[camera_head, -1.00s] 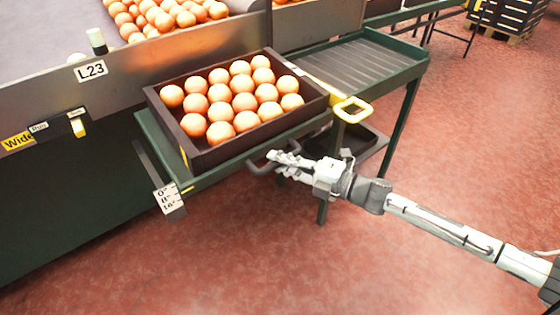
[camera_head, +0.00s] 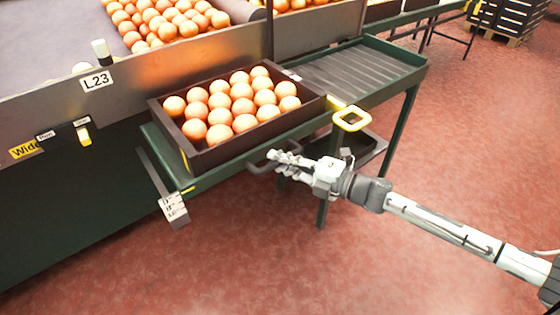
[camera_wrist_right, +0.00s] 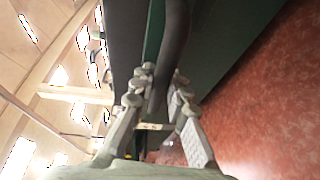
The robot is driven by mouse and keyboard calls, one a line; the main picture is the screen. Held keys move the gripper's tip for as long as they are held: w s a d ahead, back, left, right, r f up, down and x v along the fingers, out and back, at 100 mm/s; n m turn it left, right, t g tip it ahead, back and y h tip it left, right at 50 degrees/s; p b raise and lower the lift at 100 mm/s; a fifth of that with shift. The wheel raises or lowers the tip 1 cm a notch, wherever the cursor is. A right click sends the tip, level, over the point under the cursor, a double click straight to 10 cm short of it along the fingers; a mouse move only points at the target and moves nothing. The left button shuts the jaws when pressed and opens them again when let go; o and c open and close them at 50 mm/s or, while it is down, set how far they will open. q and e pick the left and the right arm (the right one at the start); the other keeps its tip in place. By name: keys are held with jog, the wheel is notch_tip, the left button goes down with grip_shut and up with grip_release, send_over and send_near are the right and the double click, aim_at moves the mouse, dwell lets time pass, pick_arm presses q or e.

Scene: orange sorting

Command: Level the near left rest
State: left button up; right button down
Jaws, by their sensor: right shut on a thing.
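The near left rest (camera_head: 219,174) is a green shelf on the machine's side, bearing a dark crate (camera_head: 236,144) full of oranges. A dark bar handle (camera_head: 257,168) sticks out from its near edge. My right gripper (camera_head: 281,157) is shut on this handle, beside the rest and below the crate. The right wrist view shows my right gripper's fingers (camera_wrist_right: 157,88) on both sides of a dark bar (camera_wrist_right: 168,55). A small angle plate (camera_head: 173,207) hangs at the rest's left end; its marks are too small to read now. My left gripper is not in view.
A dark lower tray (camera_head: 365,150) sits under the shelf. The red floor (camera_head: 440,170) in front is clear.

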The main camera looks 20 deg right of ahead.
jog(key=shift+w+r, duration=0.15)
jog(key=shift+r, duration=0.25)
jog(key=c, duration=1.5)
grip_release()
jog(key=shift+f, duration=0.15)
jog(key=shift+s+d, duration=0.2)
jog(key=shift+s, duration=0.1)
jog(key=v, duration=1.1)
jog(key=shift+s+d, duration=0.15)
jog(key=shift+s, duration=0.05)
